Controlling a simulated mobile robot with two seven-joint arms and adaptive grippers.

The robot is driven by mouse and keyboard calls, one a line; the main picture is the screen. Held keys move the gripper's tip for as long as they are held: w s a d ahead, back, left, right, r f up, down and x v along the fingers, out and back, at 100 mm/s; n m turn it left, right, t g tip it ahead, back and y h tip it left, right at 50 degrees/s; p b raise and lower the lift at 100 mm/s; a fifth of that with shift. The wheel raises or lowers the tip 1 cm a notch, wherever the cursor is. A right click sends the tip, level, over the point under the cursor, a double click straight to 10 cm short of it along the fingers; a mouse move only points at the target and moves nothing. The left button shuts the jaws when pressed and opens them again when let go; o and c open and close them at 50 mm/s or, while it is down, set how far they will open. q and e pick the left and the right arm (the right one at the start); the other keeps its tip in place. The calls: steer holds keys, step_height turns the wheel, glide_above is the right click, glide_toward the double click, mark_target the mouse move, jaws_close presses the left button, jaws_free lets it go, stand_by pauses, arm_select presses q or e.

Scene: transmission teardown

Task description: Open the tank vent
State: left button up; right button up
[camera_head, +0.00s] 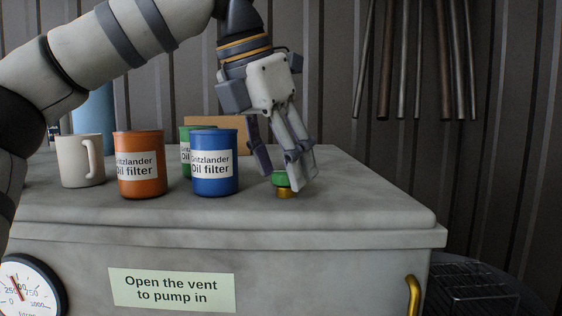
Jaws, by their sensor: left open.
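The tank (370,205) is a large grey box with a flat top. A small vent with a green cap (281,180) on a brass base (285,193) stands on its top, right of the blue can. My left gripper (287,178) points down over the vent, open, with its fingertips around the green cap. One finger partly covers the cap's right side, and I cannot tell whether the fingers touch it. A label (172,290) on the tank front reads "Open the vent to pump in". My right gripper is not in view.
A blue oil filter can (214,175) stands close left of my gripper. An orange can (140,180), a green can (185,150) and a white mug (80,160) stand farther left. A gauge (28,288) and a yellow handle (413,295) are on the tank front. The tank top's right side is clear.

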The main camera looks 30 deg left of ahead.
arm_select(q)
steer(key=c, duration=1.1)
steer(key=shift+c, duration=0.2)
steer(key=shift+n, duration=0.3)
steer(key=n+y, duration=0.1)
steer(key=n, duration=0.3)
steer(key=shift+d+y, duration=0.2)
steer(key=shift+y, duration=0.2)
steer(key=n+y, duration=0.1)
steer(key=n, duration=0.3)
steer(key=shift+w+d+y, duration=0.15)
steer(key=shift+y, duration=0.25)
steer(key=n, duration=0.2)
steer(key=n+g+y, duration=0.1)
steer(key=n, duration=0.2)
steer(key=shift+w+d+g, duration=0.1)
steer(key=shift+d+g, duration=0.05)
steer(key=shift+g, duration=0.15)
steer(key=shift+w+n+g+y, duration=0.15)
steer(key=shift+n+g, duration=0.2)
steer(key=shift+n, duration=0.65)
steer(key=shift+n+g+y, duration=0.15)
steer(key=shift+n+g, duration=0.2)
steer(key=shift+n, duration=0.65)
steer(key=shift+f, duration=0.1)
